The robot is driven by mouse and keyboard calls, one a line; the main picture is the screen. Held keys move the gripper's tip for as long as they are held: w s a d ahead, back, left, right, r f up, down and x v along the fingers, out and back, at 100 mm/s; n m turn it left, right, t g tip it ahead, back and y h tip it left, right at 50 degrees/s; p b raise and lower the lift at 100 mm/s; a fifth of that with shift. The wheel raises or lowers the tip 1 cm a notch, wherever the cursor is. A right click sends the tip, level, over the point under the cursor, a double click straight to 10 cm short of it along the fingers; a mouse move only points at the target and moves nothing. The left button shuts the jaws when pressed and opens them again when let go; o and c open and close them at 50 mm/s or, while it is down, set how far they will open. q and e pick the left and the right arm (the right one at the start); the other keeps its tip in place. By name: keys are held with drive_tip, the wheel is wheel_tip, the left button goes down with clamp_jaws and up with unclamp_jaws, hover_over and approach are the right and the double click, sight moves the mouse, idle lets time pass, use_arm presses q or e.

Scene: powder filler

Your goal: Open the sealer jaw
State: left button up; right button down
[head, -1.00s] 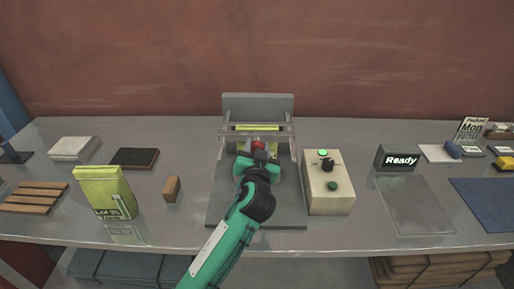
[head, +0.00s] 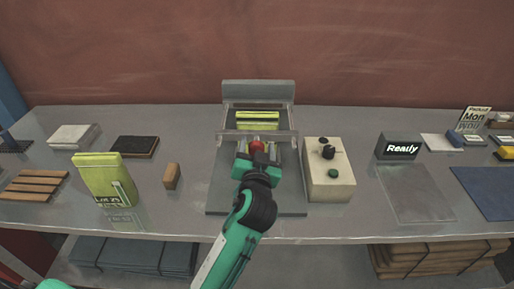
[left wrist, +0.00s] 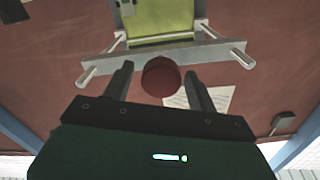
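The sealer (head: 228,192) stands mid-bench with a grey base and an upright back plate. Its jaw (head: 230,136) is a pale crossbar on two side arms, with a red knob (head: 257,146) at its middle. A yellow-green pouch (head: 258,116) shows behind the crossbar. My left gripper (left wrist: 160,82) is at the knob. In the left wrist view its dark fingers stand either side of the red knob (left wrist: 161,77), with a narrow gap on each side. The gripper looks open around the knob. How high the jaw stands is hard to tell. My right gripper is not in view.
A cream control box (head: 318,180) with dark knobs stands close on the sealer's right. A Ready sign (head: 400,147) is farther right. A green pouch (head: 103,180) and a small wooden block (head: 172,176) stand to the left.

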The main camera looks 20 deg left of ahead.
use_arm(q)
drive_tip(key=b+v, duration=0.2)
drive_tip(key=v, duration=1.1)
drive_tip(key=shift+s, duration=0.4)
drive_tip(key=shift+d, duration=0.1)
